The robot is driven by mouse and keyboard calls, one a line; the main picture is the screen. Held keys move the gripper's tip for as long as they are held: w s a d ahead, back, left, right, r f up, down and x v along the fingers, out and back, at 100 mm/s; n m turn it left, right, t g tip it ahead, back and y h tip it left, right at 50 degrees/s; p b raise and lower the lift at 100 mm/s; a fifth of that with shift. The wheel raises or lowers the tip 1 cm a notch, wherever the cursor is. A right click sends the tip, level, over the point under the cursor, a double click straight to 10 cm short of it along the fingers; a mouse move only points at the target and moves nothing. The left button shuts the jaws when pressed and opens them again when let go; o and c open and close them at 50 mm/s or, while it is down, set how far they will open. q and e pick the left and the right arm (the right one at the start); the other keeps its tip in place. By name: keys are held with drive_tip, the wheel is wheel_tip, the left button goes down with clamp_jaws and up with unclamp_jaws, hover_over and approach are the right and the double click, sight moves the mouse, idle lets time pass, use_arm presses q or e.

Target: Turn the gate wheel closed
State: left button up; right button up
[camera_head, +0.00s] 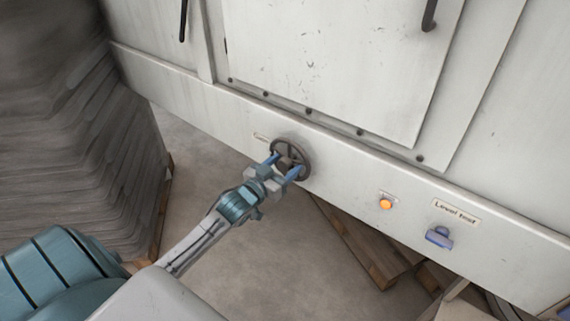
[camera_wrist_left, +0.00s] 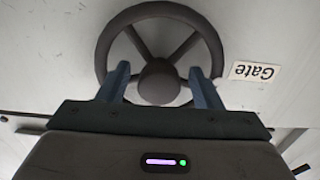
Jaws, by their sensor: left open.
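The gate wheel (camera_head: 304,152) is a dark round handwheel with spokes and a central hub, mounted on the white machine panel. In the left wrist view the wheel (camera_wrist_left: 160,12) fills the upper middle, with a "Gate" label (camera_wrist_left: 254,72) beside it, upside down. My left gripper (camera_head: 283,166) is open, its two blue fingers spread in front of the wheel. In the left wrist view the left gripper (camera_wrist_left: 162,88) has one finger on each side of the hub, over the lower part of the rim. I cannot tell whether the fingers touch the wheel. My right gripper is not in view.
An orange button (camera_head: 386,204) and a blue "Level test" handle (camera_head: 439,238) sit on the panel right of the wheel. A wooden pallet (camera_head: 362,250) lies on the floor below. A grey wrapped stack (camera_head: 85,130) stands at left. Open floor lies between.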

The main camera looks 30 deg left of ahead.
use_arm(q)
drive_tip(key=shift+w, duration=0.25)
